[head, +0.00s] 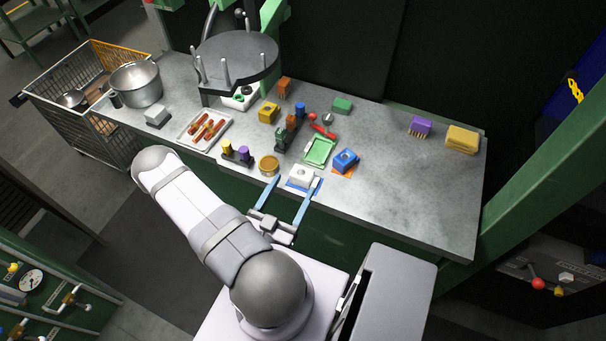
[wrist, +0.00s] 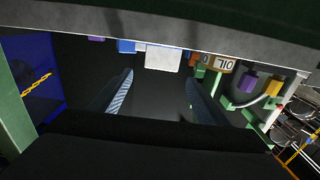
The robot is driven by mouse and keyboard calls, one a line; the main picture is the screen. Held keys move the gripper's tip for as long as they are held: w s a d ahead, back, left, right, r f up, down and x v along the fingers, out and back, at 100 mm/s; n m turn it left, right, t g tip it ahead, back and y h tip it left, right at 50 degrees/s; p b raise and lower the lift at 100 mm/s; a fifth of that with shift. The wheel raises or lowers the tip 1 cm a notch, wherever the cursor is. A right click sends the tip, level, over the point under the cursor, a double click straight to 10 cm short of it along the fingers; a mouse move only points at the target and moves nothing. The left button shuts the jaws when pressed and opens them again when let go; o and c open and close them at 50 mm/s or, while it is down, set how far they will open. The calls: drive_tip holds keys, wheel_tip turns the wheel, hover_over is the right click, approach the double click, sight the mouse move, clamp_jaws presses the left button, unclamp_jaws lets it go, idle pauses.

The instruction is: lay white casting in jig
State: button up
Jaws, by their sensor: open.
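The white casting (head: 300,174) is a small block near the front edge of the bench, on or just beside a blue pad (head: 290,186). It also shows in the wrist view (wrist: 162,58), beyond the fingertips and roughly in line with the gap between them. My gripper (head: 296,182) is open and empty, with its two blue fingers pointing at the casting from the front edge; the wrist view shows both fingers (wrist: 160,80) apart. A blue block (head: 345,159) sits on an orange pad (head: 342,172) to the right. I cannot tell which fixture is the jig.
A tan round tin (head: 269,165) stands just left of the casting, and a green tray (head: 320,150) lies behind it. Pegs (head: 236,152) and coloured blocks crowd the left and back.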

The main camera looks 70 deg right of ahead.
sight(298, 178)
drive_tip(key=shift+s+f, duration=0.2)
drive_tip(key=shift+d, duration=1)
drive_tip(key=shift+d, duration=0.1)
drive_tip(key=shift+w+d+f, duration=0.1)
drive_tip(key=shift+w+d, duration=0.05)
drive_tip(key=shift+d, duration=1.1)
drive_tip(key=shift+w+d+f, duration=0.1)
drive_tip(key=shift+d, duration=1.15)
drive_tip(key=c, duration=1.3)
